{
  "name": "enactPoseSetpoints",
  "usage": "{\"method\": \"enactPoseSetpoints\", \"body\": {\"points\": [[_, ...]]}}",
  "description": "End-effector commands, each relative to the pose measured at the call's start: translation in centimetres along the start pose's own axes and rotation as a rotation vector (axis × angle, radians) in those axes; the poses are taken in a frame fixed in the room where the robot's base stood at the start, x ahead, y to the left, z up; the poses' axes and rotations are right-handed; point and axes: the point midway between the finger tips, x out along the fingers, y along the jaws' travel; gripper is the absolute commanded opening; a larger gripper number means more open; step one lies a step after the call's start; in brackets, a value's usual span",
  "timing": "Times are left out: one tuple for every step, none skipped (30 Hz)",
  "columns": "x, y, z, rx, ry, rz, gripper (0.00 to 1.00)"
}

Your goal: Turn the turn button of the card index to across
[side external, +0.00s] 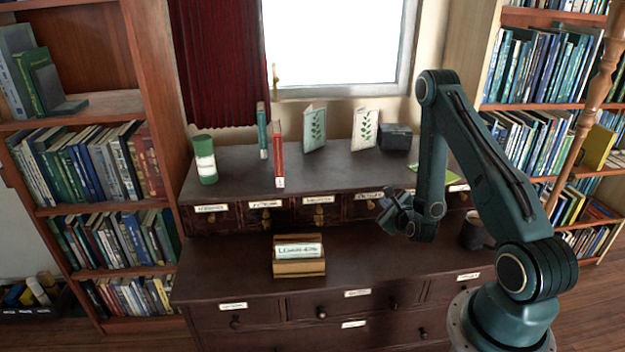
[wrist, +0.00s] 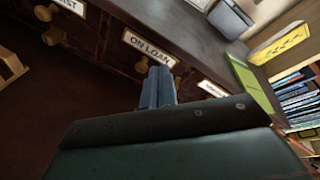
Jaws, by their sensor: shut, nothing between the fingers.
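The card index (side external: 342,214) is a row of small dark drawers with white labels along the back of the desk. Small brass-coloured fittings (side external: 319,216) sit on the drawer fronts below the labels. In the wrist view, a drawer labelled "ON LOAN" (wrist: 149,45) lies just beyond my fingers, and a fitting (wrist: 141,65) under its label is partly hidden by them. I cannot tell which way it points. My gripper (side external: 385,212) is shut and empty in front of the right-hand drawers; its closed fingers (wrist: 160,71) show in the wrist view. I cannot tell whether they touch the fitting.
A wooden box with a card (side external: 299,258) stands on the desk top, left of my gripper. A dark mug (side external: 474,234) stands at the right. Books, a green tin (side external: 205,160) and a grey box (side external: 396,137) stand on the upper shelf. The desk front-left is clear.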

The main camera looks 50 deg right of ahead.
Motion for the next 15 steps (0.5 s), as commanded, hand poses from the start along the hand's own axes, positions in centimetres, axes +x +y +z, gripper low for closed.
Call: {"method": "enactPoseSetpoints", "body": {"points": [[-0.2,0.0,-1.2,0.040,0.015,-0.023,0.00],[-0.3,-0.1,-1.8,0.063,0.019,-0.037,0.00],[-0.4,-0.1,-2.5,0.092,0.025,-0.056,0.00],[-0.5,-0.2,-3.0,0.115,0.029,-0.070,0.00],[-0.7,-0.3,-3.5,0.134,0.032,-0.084,0.00],[-0.8,-0.4,-4.1,0.160,0.036,-0.102,0.00],[-1.0,-0.4,-4.5,0.178,0.039,-0.113,0.00],[-1.1,-0.5,-4.8,0.194,0.040,-0.125,0.00],[-1.3,-0.6,-5.3,0.214,0.043,-0.138,0.00],[-1.4,-0.6,-5.6,0.226,0.045,-0.147,0.00],[-1.5,-0.7,-5.8,0.237,0.046,-0.156,0.00],[-1.6,-0.7,-6.1,0.250,0.047,-0.165,0.00],[-1.7,-0.7,-6.3,0.257,0.048,-0.170,0.00],[-1.7,-0.8,-6.4,0.263,0.048,-0.176,0.00],[-1.8,-0.8,-6.6,0.269,0.048,-0.181,0.00]]}}
